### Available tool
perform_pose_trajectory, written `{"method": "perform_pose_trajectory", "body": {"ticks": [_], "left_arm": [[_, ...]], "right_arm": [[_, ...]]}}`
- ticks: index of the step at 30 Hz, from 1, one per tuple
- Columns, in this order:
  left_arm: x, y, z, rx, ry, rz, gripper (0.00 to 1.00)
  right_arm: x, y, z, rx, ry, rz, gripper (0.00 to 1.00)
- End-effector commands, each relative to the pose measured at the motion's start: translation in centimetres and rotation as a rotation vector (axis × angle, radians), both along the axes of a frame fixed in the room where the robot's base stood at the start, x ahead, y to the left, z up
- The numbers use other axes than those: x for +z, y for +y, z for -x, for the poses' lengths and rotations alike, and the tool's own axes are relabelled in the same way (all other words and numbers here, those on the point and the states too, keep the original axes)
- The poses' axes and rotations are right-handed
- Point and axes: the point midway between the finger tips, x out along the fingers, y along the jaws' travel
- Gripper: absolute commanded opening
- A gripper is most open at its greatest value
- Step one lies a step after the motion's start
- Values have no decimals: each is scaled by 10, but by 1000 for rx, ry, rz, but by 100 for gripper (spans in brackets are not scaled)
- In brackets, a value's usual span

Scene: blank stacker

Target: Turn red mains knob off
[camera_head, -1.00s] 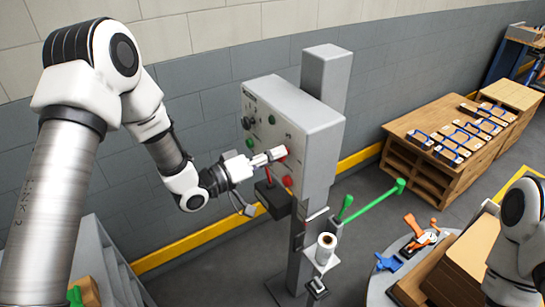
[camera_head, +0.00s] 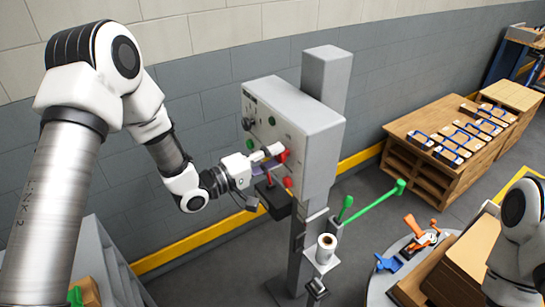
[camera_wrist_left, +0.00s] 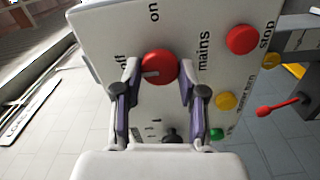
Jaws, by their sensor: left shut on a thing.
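The red mains knob (camera_wrist_left: 160,66) sits on the grey control panel (camera_wrist_left: 105,25); in the head view it shows at the fingertips (camera_head: 283,156). Its white mark points left, toward the "off" lettering; "on" is printed above the knob and "mains" to its right. My left gripper (camera_wrist_left: 159,72) is shut on the knob, one finger on each side. In the head view my left gripper (camera_head: 277,156) reaches the panel face from the left. My right gripper is out of view.
Close by are a red stop button (camera_wrist_left: 242,39), a yellow button (camera_wrist_left: 226,101) and a green one (camera_wrist_left: 216,133). A dark box (camera_head: 273,197) with a red lever juts out below. A green lever (camera_head: 372,207) extends right of the post.

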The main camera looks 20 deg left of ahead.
Motion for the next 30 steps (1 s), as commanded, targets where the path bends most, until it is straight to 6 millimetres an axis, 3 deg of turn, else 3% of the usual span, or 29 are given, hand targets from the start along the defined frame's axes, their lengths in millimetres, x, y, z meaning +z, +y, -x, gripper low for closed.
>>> {"method": "perform_pose_trajectory", "body": {"ticks": [7,8,9,10,22,30], "left_arm": [[5,2,-3,6,-14,3,6],[5,2,-3,6,-14,3,48],[5,2,-3,6,-14,3,62],[5,2,-2,5,-13,3,66],[1,6,5,3,-3,2,66],[2,43,50,9,-5,10,66]], "right_arm": [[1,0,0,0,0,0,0],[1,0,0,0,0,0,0],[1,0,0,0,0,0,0],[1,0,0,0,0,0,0],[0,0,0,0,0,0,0],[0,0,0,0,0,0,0]]}}
